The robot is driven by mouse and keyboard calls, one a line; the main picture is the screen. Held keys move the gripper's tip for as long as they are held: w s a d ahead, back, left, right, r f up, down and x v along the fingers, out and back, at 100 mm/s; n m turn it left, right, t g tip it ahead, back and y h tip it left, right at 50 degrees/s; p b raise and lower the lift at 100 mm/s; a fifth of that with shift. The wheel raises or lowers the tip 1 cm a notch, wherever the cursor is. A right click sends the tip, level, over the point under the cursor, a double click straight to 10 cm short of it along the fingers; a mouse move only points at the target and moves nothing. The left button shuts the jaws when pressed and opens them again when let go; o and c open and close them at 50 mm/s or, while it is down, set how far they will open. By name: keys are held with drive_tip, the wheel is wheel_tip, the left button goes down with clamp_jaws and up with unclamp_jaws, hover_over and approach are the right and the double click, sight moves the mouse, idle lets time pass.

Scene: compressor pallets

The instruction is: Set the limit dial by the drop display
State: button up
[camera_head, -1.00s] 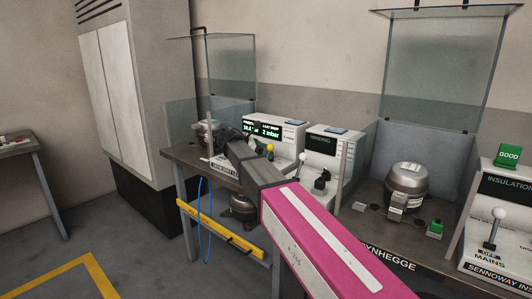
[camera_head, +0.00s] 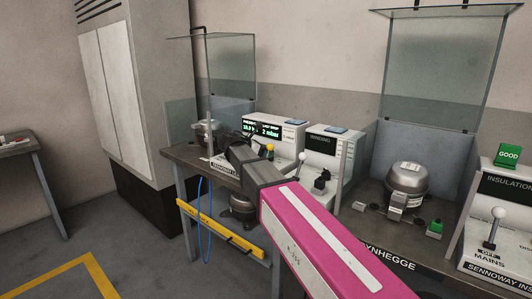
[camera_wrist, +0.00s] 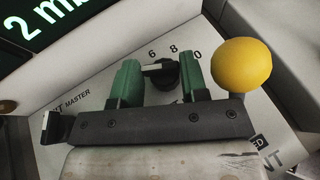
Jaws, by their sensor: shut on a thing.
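The limit dial (camera_wrist: 168,73) is a small dark knob with a pale mark, on a white panel in the wrist view. The printed numbers 6 and 8 and part of another, ending in 0, show above it. My gripper (camera_wrist: 162,72) has its two green fingers on either side of the dial, shut on it. The drop display (camera_head: 271,131) reads 2 mbar in green; part of it shows in the wrist view (camera_wrist: 45,28). In the head view my wrist hides the dial.
A yellow ball knob (camera_wrist: 241,66) stands close to the right finger. A winding tester (camera_head: 322,150) with a white-knobbed lever is to the right. A compressor (camera_head: 408,182) sits on the bench beneath a raised clear guard (camera_head: 432,70). A blue hose (camera_head: 199,215) hangs below the bench.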

drive_tip(key=o, duration=0.9)
